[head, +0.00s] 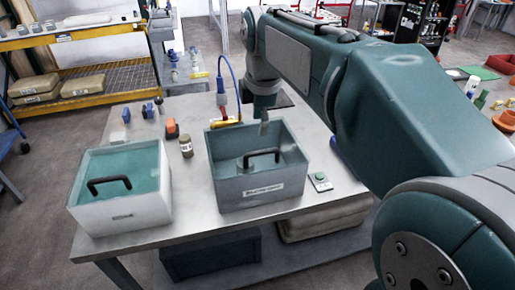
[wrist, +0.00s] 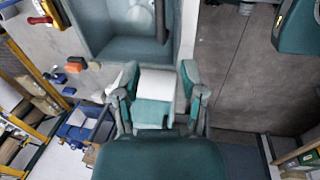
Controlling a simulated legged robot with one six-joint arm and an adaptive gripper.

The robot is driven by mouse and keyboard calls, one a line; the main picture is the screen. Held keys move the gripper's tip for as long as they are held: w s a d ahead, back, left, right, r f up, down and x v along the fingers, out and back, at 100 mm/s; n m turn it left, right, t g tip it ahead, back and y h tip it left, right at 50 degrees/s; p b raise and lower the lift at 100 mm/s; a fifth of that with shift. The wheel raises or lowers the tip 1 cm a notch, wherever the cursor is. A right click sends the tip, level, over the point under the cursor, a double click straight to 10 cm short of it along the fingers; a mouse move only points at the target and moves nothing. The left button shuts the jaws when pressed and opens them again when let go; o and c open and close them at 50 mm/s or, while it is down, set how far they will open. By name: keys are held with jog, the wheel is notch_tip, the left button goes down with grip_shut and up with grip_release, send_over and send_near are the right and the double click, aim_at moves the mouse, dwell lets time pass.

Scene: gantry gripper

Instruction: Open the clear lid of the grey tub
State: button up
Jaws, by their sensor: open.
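The grey tub (head: 245,189) stands on the table in the head view, with a label on its front. Its clear lid (head: 232,158) appears to lie across the top, and a black bar handle (head: 263,156) shows there. My gripper (head: 264,128) is at the back edge of the tub, behind the handle; its fingertips are small and partly hidden. In the wrist view my gripper (wrist: 158,85) is open, its fingers apart, with a pale block-like shape between them that I cannot identify. The tub (wrist: 130,50) and handle (wrist: 161,20) show beyond the fingers. Contact cannot be told.
A white tub (head: 121,207) with a teal lid and black handle stands left. A green-button box (head: 320,181) is right. Table front is clear.

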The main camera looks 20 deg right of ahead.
aim_at(258, 151)
jog(key=f, duration=0.3)
jog(key=w+f, duration=0.1)
jog(key=f, duration=0.2)
jog(key=w+f, duration=0.1)
jog(key=f, duration=0.2)
jog(key=shift+f, duration=0.3)
jog(key=shift+s, duration=0.1)
grip_shut()
